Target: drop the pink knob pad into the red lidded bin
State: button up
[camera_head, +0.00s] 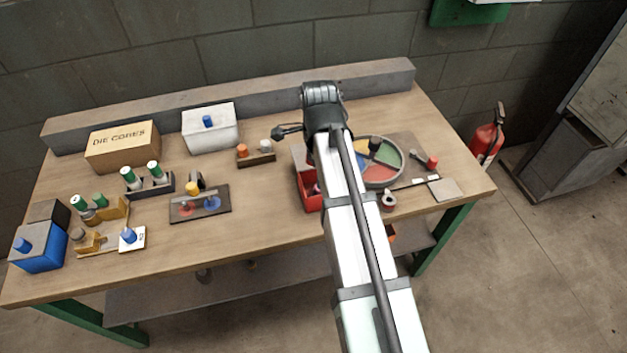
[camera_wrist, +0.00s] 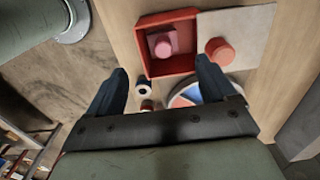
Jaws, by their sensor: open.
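The red bin (camera_wrist: 178,17) is open at the top in the wrist view. The pink knob pad (camera_wrist: 162,44) lies inside it, knob up, with nothing gripping it. A pale square lid (camera_wrist: 255,30) with a red knob (camera_wrist: 219,51) lies against the bin's right side; I cannot tell whether it overlaps the rim. My gripper (camera_wrist: 162,80) is open and empty, its two dark fingers spread below the bin in the picture. In the head view, the red bin (camera_head: 309,190) is partly hidden behind my arm, and the gripper's fingers cannot be made out.
A round tray with coloured sectors (camera_head: 384,158) stands right of my arm, near a white-and-dark roll (camera_head: 388,201). Left are a sorting board (camera_head: 200,205), a white box (camera_head: 210,130), a cardboard box (camera_head: 123,147) and a blue box (camera_head: 40,250). The front middle of the table is clear.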

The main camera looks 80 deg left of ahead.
notch_tip(320, 180, up, 14)
dwell(0.6)
jog(key=shift+f, duration=0.15)
dwell(0.4)
